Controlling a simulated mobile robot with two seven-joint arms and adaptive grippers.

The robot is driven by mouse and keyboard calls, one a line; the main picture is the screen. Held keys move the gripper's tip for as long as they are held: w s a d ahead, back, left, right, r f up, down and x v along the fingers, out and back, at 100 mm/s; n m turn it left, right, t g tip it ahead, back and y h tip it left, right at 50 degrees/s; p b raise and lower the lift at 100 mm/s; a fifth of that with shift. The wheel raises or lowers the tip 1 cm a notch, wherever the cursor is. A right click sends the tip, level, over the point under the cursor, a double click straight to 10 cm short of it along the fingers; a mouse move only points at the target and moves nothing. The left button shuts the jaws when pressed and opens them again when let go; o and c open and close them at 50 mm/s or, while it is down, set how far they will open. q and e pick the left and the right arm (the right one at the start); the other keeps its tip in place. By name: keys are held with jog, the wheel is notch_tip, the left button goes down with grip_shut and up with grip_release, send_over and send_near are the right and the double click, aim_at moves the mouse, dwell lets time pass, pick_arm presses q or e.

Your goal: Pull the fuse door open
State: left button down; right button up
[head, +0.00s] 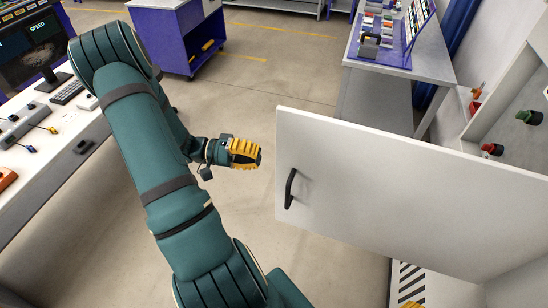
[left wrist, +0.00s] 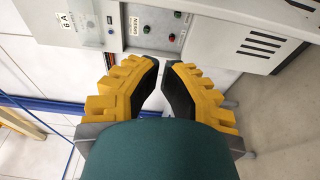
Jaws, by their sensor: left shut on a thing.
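The fuse door (head: 390,190) is a large white panel standing swung out from its cabinet on the right of the head view. Its black bar handle (head: 290,188) is near the free left edge. My left gripper (head: 258,155), with yellow ridged fingers, is left of that edge and a little above the handle, visibly apart from it in the picture. In the left wrist view its fingers (left wrist: 161,66) are drawn close together, on something I cannot make out. A yellow bit at the bottom edge (head: 411,304) may be my right gripper; its jaws are not readable.
The open cabinet (head: 505,112) with red and green knobs is behind the door. A grey table (head: 400,65) and a purple cart (head: 180,38) stand at the back. A white desk (head: 55,150) is on the left. Bare floor (head: 265,90) lies between them.

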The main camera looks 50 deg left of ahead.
pick_arm(q)
jog(key=shift+v, duration=1.25)
